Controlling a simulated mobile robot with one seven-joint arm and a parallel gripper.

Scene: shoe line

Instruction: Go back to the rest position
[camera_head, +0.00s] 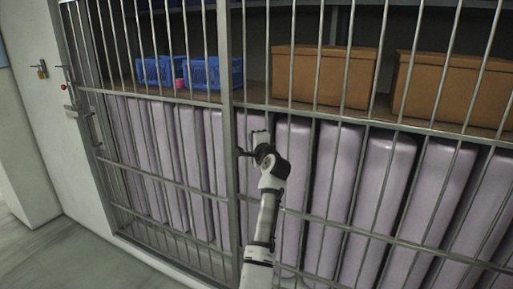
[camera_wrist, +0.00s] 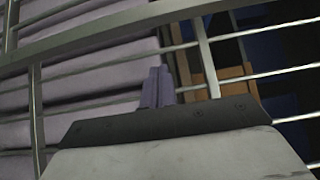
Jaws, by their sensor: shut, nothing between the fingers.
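My gripper (camera_head: 243,152) is at the end of my white arm, close to the thick upright post of a metal barred gate (camera_head: 226,110). The head view does not show whether it touches the bars. In the wrist view my gripper's fingers (camera_wrist: 157,87) are together beyond a dark plate, shut with nothing between them. Bars (camera_wrist: 206,60) pass close by in that view.
Behind the bars, a shelf holds blue baskets (camera_head: 212,74), a small pink thing (camera_head: 180,83) and brown boxes (camera_head: 325,77). Tall lilac blocks (camera_head: 335,170) stand below. Grey floor (camera_head: 75,255) is clear at the lower left.

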